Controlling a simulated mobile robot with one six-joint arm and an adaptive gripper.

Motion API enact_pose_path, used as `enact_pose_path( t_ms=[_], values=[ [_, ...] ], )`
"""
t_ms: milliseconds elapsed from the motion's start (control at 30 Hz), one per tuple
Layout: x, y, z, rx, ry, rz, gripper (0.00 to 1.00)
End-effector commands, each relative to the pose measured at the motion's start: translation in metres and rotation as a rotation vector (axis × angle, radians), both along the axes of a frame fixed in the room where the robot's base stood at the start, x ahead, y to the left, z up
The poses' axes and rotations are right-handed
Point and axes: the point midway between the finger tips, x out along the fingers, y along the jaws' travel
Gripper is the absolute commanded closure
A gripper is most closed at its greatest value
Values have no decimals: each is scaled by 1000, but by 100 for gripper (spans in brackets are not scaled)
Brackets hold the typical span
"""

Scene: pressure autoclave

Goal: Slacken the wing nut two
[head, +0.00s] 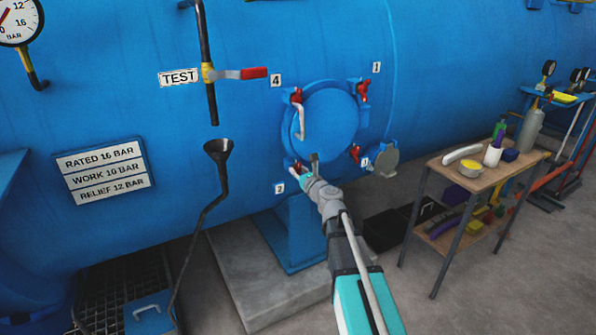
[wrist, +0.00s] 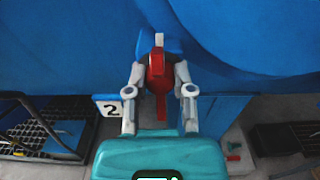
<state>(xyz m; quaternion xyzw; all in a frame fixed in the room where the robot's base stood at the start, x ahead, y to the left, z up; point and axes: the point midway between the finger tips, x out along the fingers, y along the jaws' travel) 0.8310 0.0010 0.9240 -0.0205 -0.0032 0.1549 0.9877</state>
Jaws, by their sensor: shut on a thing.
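Wing nut two is the red wing nut (wrist: 158,84) at the lower left of the round blue hatch door (head: 330,122), beside the label 2 (head: 279,188). The label also shows in the wrist view (wrist: 108,109). In the wrist view the nut stands upright between my two grey fingers, with a pale stud end above it. My gripper (wrist: 159,72) is shut on it, one finger on each side. In the head view my gripper (head: 301,172) reaches the door's lower left edge and largely hides this nut.
Other red wing nuts sit at label 4 (head: 296,96), label 1 (head: 363,91) and label 3 (head: 354,153). A pale bent handle (head: 300,122) crosses the door's left side. A wooden cart (head: 462,170) with bottles and tools stands at right. A funnel pipe (head: 217,150) stands at left.

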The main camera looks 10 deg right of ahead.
Motion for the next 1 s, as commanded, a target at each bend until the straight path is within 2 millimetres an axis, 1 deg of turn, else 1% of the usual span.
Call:
enact_pose_path(
  t_ms=[167, 367, 1000],
  values=[
    [0, 0, 0, -74, -24, -2, 100],
    [0, 0, 0, -208, -67, -2, 100],
    [0, 1, 0, -779, -250, -1, 100]
  ],
)
